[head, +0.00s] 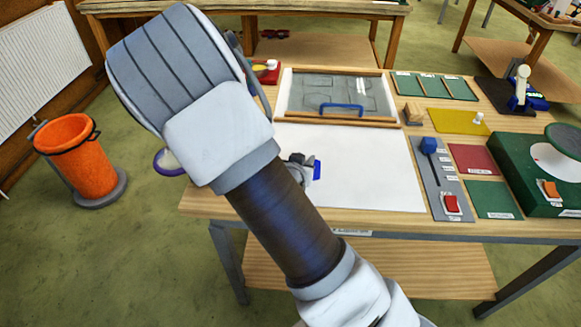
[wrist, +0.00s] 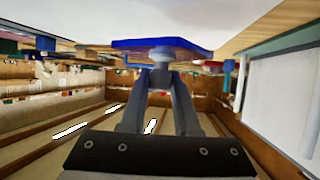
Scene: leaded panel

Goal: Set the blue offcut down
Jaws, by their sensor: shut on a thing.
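The blue offcut (wrist: 190,45) shows in the wrist view as a flat blue piece just beyond my fingertips. My gripper (wrist: 160,76) is shut, its two fingers drawn together beneath a small grey rounded part at the offcut. In the head view the offcut (head: 317,169) is a small blue patch at the tip of my gripper (head: 302,168), in front of the left part of the white sheet (head: 370,175). My arm hides part of the table there. I cannot tell how far the offcut is above the sheet.
Behind the sheet lies a framed clear panel (head: 310,90) with a blue handle (head: 342,108). Yellow (head: 450,122), red (head: 470,160) and green (head: 490,198) sheets lie to the right, by a grey tool board (head: 435,177) and a green box (head: 515,165). The sheet's middle is clear.

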